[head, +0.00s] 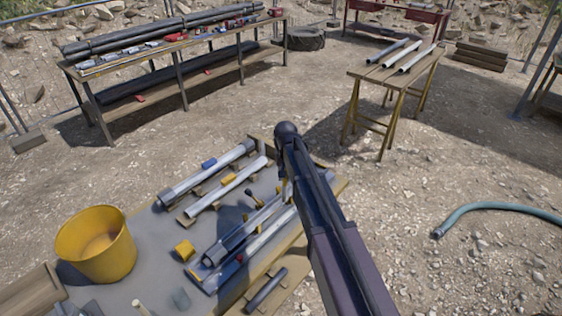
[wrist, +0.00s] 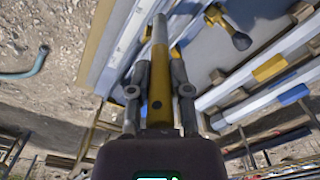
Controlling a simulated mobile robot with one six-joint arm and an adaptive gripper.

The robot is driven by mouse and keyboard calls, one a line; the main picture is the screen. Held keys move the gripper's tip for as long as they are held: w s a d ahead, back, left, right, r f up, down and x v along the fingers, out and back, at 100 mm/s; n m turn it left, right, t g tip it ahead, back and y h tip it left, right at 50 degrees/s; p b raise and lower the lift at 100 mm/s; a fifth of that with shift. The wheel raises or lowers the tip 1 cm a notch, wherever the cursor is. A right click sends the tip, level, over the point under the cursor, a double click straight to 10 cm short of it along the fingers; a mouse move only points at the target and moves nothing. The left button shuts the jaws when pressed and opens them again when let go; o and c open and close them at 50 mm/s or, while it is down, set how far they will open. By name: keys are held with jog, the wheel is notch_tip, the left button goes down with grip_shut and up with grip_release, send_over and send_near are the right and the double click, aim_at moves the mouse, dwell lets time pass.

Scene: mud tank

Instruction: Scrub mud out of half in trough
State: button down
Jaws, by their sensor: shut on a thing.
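My gripper (wrist: 160,75) is shut on a yellow-handled tool (wrist: 159,65) with a grey far end, in the wrist view. In the head view my arm hides most of the gripper, beside the right part of the long trough (head: 205,279). A grey tube half (head: 240,234) appears to lie in or along this trough. In the wrist view a pale long piece with a blue edge (wrist: 128,38) runs beside the tool; I cannot tell whether the tool touches it. Mud is too small to make out.
A yellow bucket (head: 95,250) stands at the worktable's left. Grey tubes (head: 208,172) lie behind the trough, with a black-and-yellow tool (head: 254,198) between. A dark bar (head: 266,288) lies in front. A trestle table (head: 395,72) stands behind right; a hose (head: 490,207) lies on open gravel.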

jog(key=shift+d, duration=0.1)
jog(key=shift+w+r, duration=0.2)
jog(key=shift+w, duration=0.05)
jog(key=w+r+p, duration=0.1)
jog(key=w+a+r+p, duration=0.1)
jog(key=w+r+p, duration=0.1)
jog(key=shift+w+a, duration=0.25)
jog(key=shift+w, duration=0.1)
